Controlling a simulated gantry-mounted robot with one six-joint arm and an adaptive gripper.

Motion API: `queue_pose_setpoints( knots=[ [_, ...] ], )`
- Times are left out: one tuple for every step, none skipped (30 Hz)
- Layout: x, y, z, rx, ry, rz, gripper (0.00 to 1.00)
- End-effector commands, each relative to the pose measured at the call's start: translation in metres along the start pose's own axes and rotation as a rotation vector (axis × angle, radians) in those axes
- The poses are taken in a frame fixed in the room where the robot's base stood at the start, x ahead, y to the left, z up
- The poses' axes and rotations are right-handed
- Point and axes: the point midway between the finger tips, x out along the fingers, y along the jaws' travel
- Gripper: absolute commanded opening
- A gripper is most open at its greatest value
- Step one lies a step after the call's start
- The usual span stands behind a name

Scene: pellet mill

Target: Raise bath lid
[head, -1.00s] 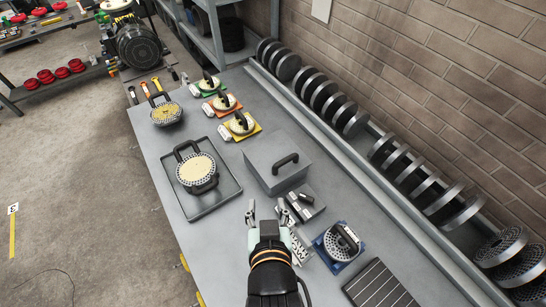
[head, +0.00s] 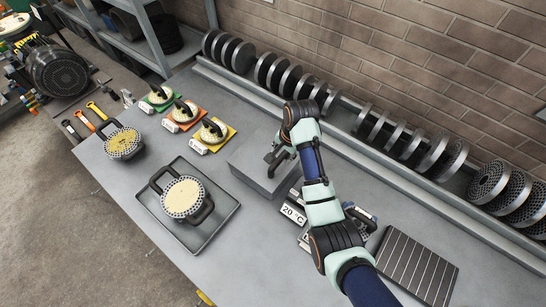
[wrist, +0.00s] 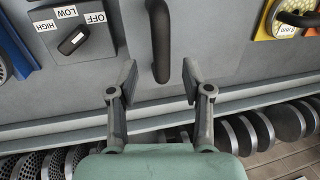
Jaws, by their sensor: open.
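The bath is a grey box with a flat grey lid (head: 247,158) that lies down on it in the head view. The lid has a black bar handle, partly hidden by my arm. In the wrist view the black handle (wrist: 159,35) runs down from the top edge, and its near end lies between my fingertips. My gripper (wrist: 158,82) is open, one finger on each side of the handle, with gaps visible. In the head view my gripper (head: 279,154) is over the lid.
A control block with a knob marked OFF, LOW and HIGH (wrist: 72,38) is left in the wrist view. A tray (head: 207,238) holds a perforated die (head: 183,197). A rack of discs (head: 285,78) runs along the wall.

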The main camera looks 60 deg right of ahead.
Motion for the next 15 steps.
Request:
queue_pose_setpoints(
  knots=[
    [0.01,0.0,0.001,-0.001,-0.003,0.004,0.49],
    [0.016,0.0,0.001,-0.001,-0.002,0.003,0.49],
    [0.023,0.0,0.001,-0.002,-0.002,0.003,0.49],
    [0.028,0.0,0.001,-0.002,-0.002,0.003,0.49],
    [0.033,0.0,0.001,-0.002,-0.001,0.002,0.49],
    [0.038,0.0,0.001,-0.003,-0.001,0.001,0.49],
    [0.041,0.0,0.001,-0.003,-0.001,0.001,0.49],
    [0.044,0.0,0.001,-0.003,0.0,0.001,0.49],
    [0.046,0.0,0.001,-0.003,0.0,0.0,0.49],
    [0.048,0.0,0.001,-0.003,0.001,0.0,0.49],
    [0.049,0.0,0.001,-0.003,0.001,-0.001,0.49],
    [0.049,0.0,0.001,-0.003,0.001,-0.001,0.49],
    [0.049,0.0,0.001,-0.003,0.001,-0.001,0.49],
    [0.049,0.0,0.001,-0.003,0.001,-0.001,0.49],
    [0.049,0.0,0.001,-0.003,0.001,-0.001,0.49]
  ],
)
